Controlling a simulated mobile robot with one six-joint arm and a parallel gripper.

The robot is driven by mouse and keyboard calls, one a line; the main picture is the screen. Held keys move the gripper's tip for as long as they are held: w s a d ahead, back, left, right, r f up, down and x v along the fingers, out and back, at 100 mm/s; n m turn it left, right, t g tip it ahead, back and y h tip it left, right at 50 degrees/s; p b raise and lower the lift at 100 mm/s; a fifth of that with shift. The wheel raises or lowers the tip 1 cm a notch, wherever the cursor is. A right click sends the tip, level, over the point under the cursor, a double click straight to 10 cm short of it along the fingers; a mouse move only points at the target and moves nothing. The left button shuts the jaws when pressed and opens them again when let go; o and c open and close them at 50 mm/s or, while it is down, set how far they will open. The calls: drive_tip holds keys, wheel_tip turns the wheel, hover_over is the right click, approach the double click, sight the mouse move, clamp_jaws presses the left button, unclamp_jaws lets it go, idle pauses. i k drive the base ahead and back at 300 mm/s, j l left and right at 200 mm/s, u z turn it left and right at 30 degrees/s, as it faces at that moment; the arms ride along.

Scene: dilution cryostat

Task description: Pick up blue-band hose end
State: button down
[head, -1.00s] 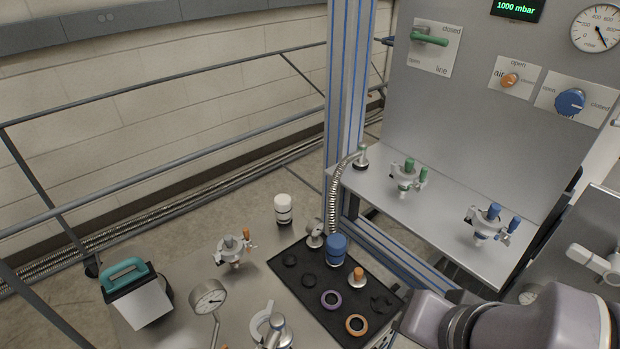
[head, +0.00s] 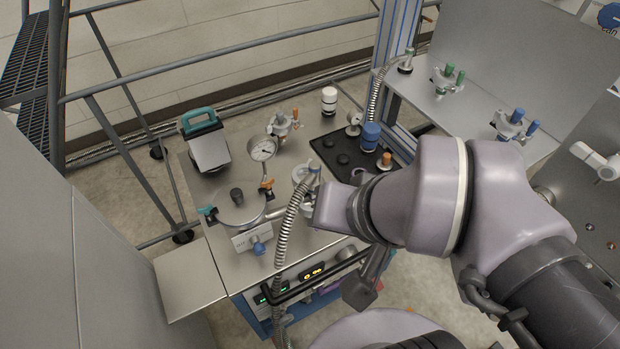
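A corrugated metal hose (head: 290,230) rises in front of the bench and bends over its front edge. Its upper end (head: 313,172) shows a small bluish band and sits beside a pale ring-shaped fitting on the bench. My gripper (head: 308,200) is at this hose end, at the left tip of my arm. The fingers are small and partly hidden by the hose and my wrist, so I cannot tell whether they hold it. A second corrugated hose (head: 376,92) at the back runs up to an end on the side shelf.
A black mat (head: 330,150) holds dark caps, a blue-capped jar (head: 370,136) and an orange-topped part (head: 385,160). A gauge (head: 262,149), a clamp fitting (head: 283,124), a white-capped jar (head: 329,101) and a teal-handled device (head: 205,140) stand around. The bench's left side shelf (head: 190,283) is clear.

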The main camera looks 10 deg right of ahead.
sight(314, 177)
drive_tip(key=i+l+u, duration=0.1)
drive_tip(key=u, duration=0.3)
drive_tip(key=i+l+u, duration=0.1)
drive_tip(key=u, duration=0.3)
drive_tip(key=l+u, duration=0.4)
drive_tip(key=i+l+u, duration=0.1)
drive_tip(key=u, duration=0.25)
